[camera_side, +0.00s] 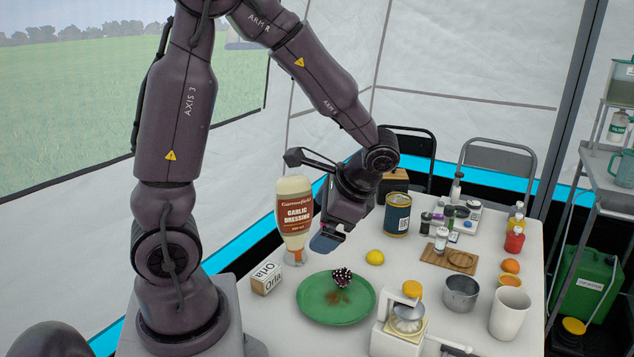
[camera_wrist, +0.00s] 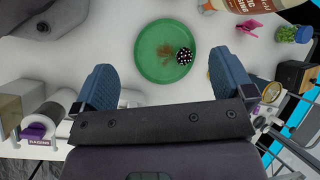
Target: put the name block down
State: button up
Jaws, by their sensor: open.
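The name block (camera_side: 266,278), a small pale block lettered "Orla" on its faces, sits on the white table to the left of the green plate. I cannot make it out in the wrist view. My gripper (camera_side: 328,238) hangs above the table behind the plate, to the right of the block and apart from it. In the wrist view my gripper (camera_wrist: 162,62) has its two blue fingers wide apart with nothing between them.
The green plate (camera_side: 318,312) bears a dark dotted item (camera_side: 342,277) and a brown smear. A garlic dressing bottle (camera_side: 294,222) stands behind the block. A lemon (camera_side: 375,257), a tin (camera_side: 397,214) and a juicer (camera_side: 398,340) stand to the right. Some bare table lies around the block.

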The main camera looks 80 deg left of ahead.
jog(key=s+d+r+n+t+h, duration=0.3)
jog(key=d+r+t, duration=0.6)
jog(key=r, duration=0.3)
jog(key=shift+s+d+r+t+h, duration=0.15)
jog(key=shift+s+d+t+h, duration=0.35)
jog(key=shift+d+h, duration=0.5)
jog(key=shift+s+a, duration=0.1)
